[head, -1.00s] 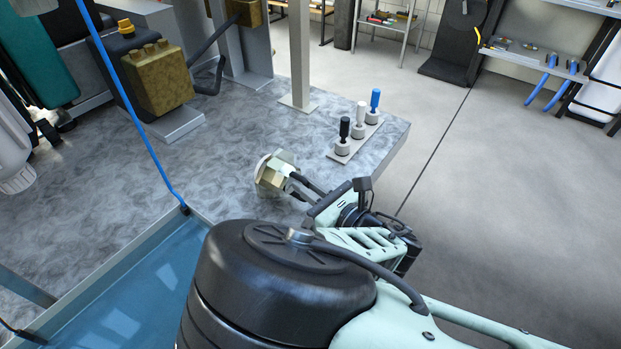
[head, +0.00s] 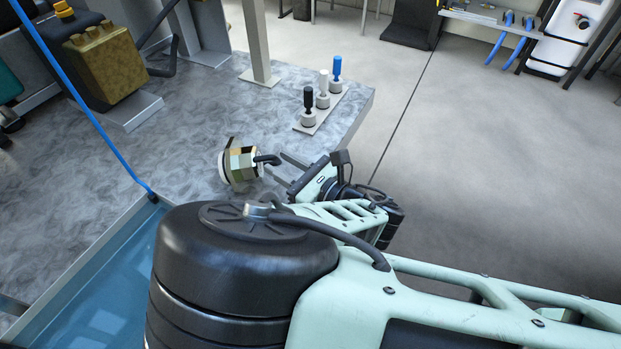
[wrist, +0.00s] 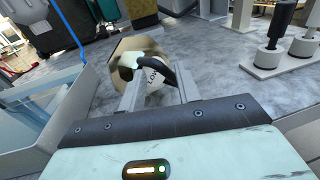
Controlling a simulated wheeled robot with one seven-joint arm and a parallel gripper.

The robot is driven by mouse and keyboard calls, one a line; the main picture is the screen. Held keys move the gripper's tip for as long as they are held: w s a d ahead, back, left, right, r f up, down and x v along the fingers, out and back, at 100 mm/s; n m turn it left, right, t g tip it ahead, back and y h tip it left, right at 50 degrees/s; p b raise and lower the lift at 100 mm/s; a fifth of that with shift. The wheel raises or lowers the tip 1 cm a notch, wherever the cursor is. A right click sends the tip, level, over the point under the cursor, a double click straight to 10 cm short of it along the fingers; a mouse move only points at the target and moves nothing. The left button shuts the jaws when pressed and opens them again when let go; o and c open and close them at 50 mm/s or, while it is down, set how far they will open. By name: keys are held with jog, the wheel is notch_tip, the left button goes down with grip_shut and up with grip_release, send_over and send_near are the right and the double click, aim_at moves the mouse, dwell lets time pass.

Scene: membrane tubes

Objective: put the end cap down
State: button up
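The end cap (head: 240,166) is a pale, brass-toned faceted cap with a black curved handle. Contact under the cap is hard to see.
A small rack (head: 312,124) with black, white and blue knobbed pieces stands near the worktop's right edge. A grey post (head: 256,40) rises behind it. A brass-coloured block unit (head: 104,62) is at the back left. A blue hose and a blue-floored tray (head: 98,292) lie at left.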

jog(key=b+v, duration=0.1)
jog(key=v, duration=0.9)
